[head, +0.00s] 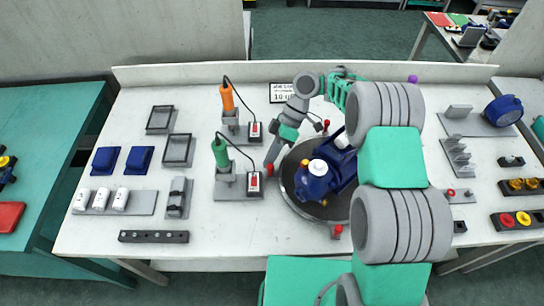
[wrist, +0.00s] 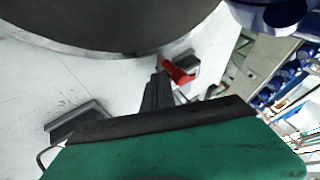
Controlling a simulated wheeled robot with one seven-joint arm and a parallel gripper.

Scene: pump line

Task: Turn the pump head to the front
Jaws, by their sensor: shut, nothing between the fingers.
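The blue pump (head: 338,172) sits on a dark round turntable (head: 292,205) with a pale rim. Its rounded head, with a white cap (head: 318,167), points to the front left; my arm covers part of its right side. My gripper (head: 272,156) is shut and empty, pointing down at the turntable's left edge. A red-handled clamp (head: 269,170) stands right at its fingertips; I cannot tell if they touch. In the wrist view the shut dark fingers (wrist: 157,90) reach toward the red handle (wrist: 178,72) beside the turntable's dark underside or top (wrist: 90,20).
Other red clamps stand at the turntable's back (head: 326,124) and front (head: 337,231). Left of my gripper are a green-handled tool (head: 220,152) and an orange-handled tool (head: 227,98) on stands with cords. The table's front strip is mostly clear.

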